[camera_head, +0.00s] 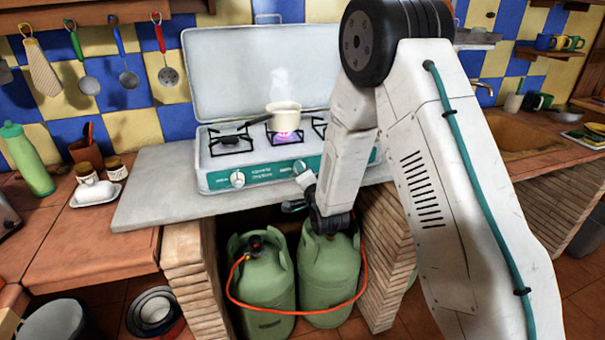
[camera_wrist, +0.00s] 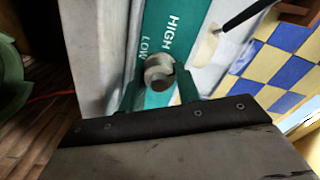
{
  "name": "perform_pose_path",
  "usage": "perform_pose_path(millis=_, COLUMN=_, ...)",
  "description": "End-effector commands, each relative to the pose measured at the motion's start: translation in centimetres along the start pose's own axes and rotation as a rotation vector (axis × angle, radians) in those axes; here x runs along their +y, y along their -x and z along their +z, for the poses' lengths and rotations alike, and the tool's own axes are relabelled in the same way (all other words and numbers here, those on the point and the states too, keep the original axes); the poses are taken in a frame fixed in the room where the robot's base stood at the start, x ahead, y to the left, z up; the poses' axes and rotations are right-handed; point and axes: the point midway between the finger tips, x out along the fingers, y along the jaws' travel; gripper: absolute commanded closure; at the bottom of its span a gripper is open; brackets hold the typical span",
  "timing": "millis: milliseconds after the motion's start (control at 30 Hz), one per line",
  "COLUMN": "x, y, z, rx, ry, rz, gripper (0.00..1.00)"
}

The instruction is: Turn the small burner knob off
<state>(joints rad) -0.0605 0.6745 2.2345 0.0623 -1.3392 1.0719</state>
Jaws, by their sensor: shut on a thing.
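The stove's teal front panel (camera_head: 265,172) carries a pale knob (camera_head: 237,179) at the left and another knob (camera_head: 299,167) near the middle. In the wrist view, a round metallic knob (camera_wrist: 159,72) sits between the fingers of my gripper (camera_wrist: 158,88), beside the words HIGH and LOW. My gripper is shut on this knob. In the head view, my gripper (camera_head: 306,184) is at the front of the panel by the middle knob. A purple flame (camera_head: 286,136) burns under a small pale pot (camera_head: 284,116). My arm hides the panel's right part.
The raised stove lid (camera_head: 235,75) stands behind the burners. Two green gas bottles (camera_head: 265,285) with an orange hose (camera_head: 300,312) stand below the counter. A butter dish (camera_head: 95,193), jars and a green bottle (camera_head: 28,160) stand at the left.

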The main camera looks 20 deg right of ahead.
Motion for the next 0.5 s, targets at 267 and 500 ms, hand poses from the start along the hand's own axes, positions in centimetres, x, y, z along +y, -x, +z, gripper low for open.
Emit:
perform_pose_path(millis=267, x=0.13, y=0.04, z=0.03, rx=0.0, ry=-0.262, rz=0.002, gripper=0.9)
perform_pose_path(millis=500, x=0.18, y=0.04, z=0.05, rx=0.0, ry=-0.467, rz=0.002, gripper=0.9)
